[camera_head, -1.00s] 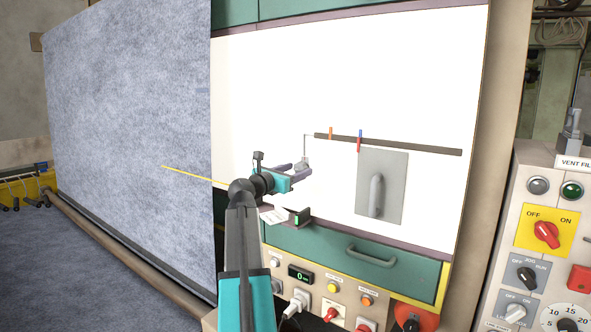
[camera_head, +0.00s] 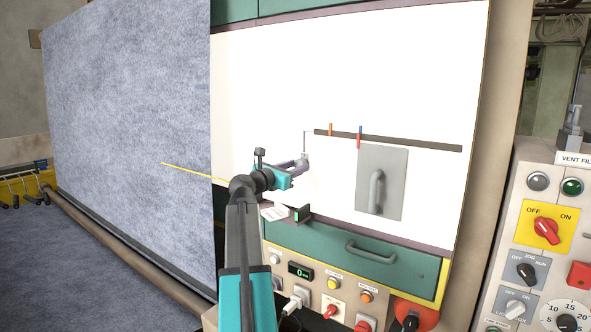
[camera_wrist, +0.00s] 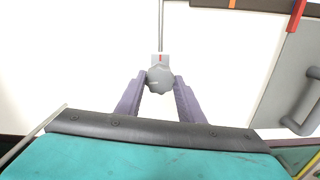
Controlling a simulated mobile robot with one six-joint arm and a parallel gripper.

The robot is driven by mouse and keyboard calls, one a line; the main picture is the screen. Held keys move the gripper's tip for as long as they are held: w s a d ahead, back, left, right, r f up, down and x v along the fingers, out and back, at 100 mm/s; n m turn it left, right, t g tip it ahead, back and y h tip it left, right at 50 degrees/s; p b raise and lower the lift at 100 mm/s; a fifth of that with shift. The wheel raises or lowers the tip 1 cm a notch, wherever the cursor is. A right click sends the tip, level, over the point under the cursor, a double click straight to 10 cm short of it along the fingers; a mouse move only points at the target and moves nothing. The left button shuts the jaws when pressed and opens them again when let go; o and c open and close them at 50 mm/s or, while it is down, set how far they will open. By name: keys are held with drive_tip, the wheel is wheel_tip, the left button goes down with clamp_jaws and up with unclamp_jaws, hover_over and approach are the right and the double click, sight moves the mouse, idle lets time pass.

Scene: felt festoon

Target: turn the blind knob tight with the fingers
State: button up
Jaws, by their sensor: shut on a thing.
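The blind knob (camera_wrist: 160,78) is a grey lobed knob in the wrist view. It sits below a small plate with a red mark (camera_wrist: 160,57), at the foot of a thin rod (camera_wrist: 161,25) on the white panel. My gripper (camera_wrist: 159,84) has its two purple fingers on either side of the knob and is shut on it. In the head view my gripper (camera_head: 304,162) is at the white panel, left of the grey plate, and its fingers largely hide the knob.
A grey plate with a handle (camera_head: 393,162) is on the panel to the right. A dark bar (camera_head: 410,145) with red and orange clips runs above it. A green drawer (camera_head: 330,246) and a switch row lie below. A felt sheet (camera_head: 130,150) hangs at left.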

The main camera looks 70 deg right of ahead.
drive_tip(key=shift+f+m, duration=0.1)
drive_tip(key=shift+m, duration=0.2)
drive_tip(key=m+b, duration=1.8)
drive_tip(key=m, duration=0.1)
idle(0.4)
drive_tip(key=o, duration=1.1)
drive_tip(key=shift+c, duration=0.2)
drive_tip(key=shift+a, duration=0.15)
